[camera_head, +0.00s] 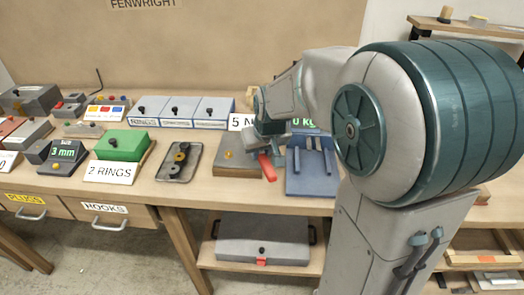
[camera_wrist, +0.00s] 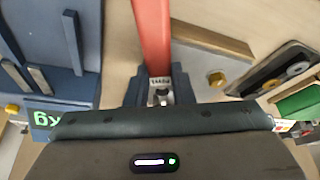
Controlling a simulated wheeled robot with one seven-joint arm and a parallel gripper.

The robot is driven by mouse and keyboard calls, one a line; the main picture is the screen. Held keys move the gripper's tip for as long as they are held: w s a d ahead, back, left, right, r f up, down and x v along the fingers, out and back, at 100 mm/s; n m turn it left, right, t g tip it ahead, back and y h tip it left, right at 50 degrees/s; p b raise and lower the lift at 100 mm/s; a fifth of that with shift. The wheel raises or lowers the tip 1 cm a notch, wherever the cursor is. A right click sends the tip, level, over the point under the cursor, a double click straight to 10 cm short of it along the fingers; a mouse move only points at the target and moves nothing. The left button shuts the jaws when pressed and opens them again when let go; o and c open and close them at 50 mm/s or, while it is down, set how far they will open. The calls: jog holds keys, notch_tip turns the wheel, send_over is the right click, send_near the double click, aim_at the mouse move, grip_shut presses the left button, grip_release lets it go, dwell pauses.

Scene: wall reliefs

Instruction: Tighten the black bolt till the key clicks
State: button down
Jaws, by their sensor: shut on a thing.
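A red-handled key (camera_head: 267,167) is in my gripper (camera_head: 268,138), above the bench near the middle of the head view. In the wrist view the red handle (camera_wrist: 152,35) points away from my gripper (camera_wrist: 161,97), whose fingers are shut around the key's grey metal part. A small printed label sits at the base of the handle. I cannot make out a black bolt for certain; my gripper and arm hide part of the bench.
A blue slotted rack (camera_head: 308,184) stands right of the key. A dark tray with rings (camera_head: 178,163) and a green box (camera_head: 124,145) are to the left. A "5 N" sign (camera_head: 241,121) and grey boxes stand behind. A grey case (camera_head: 262,240) is on the shelf below.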

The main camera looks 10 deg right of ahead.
jog(key=shift+a+m+h+b, duration=0.3)
jog(key=shift+a+m+b, duration=0.15)
jog(key=shift+a+m, duration=0.35)
dwell(1.0)
jog(key=shift+w+a+m+h+b, duration=0.15)
jog(key=shift+a+m+h+b, duration=0.25)
jog(key=shift+a+m+b, duration=0.5)
dwell(2.0)
jog(key=shift+d+r, duration=0.1)
jog(key=shift+d, duration=0.15)
jog(key=shift+d, duration=0.2)
jog(key=shift+d+n+y+p, duration=0.3)
jog(key=shift+d+n+p, duration=0.15)
jog(key=shift+n, duration=0.25)
jog(key=shift+r+p, duration=1.7)
jog(key=shift+r, duration=0.75)
